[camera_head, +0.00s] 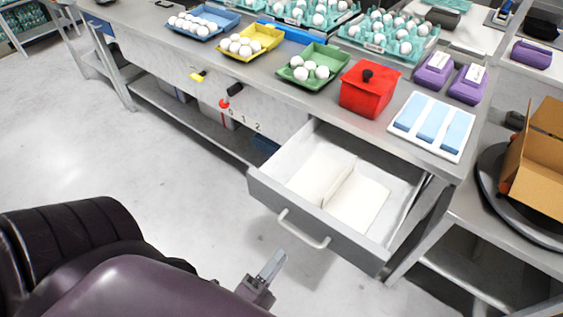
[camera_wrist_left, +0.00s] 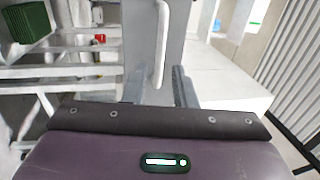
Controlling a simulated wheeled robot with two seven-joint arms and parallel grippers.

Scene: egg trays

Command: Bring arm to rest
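My left gripper (camera_head: 266,274) is at the bottom middle of the head view, over the floor in front of the pulled-out grey drawer (camera_head: 264,192). It is a short way from the drawer's bar handle (camera_head: 303,229) and appears apart from it. In the left wrist view my left gripper (camera_wrist_left: 157,88) shows two spread fingers with nothing held. The handle (camera_wrist_left: 162,45) stands beyond the gap between them. My right gripper is not in view.
The open drawer juts out from the metal bench and holds flat white panels (camera_head: 357,200). A red lidded box (camera_head: 368,91), a green egg tray (camera_head: 323,71) and a white board with blue strips (camera_head: 432,125) stand on the bench. The floor at left is clear.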

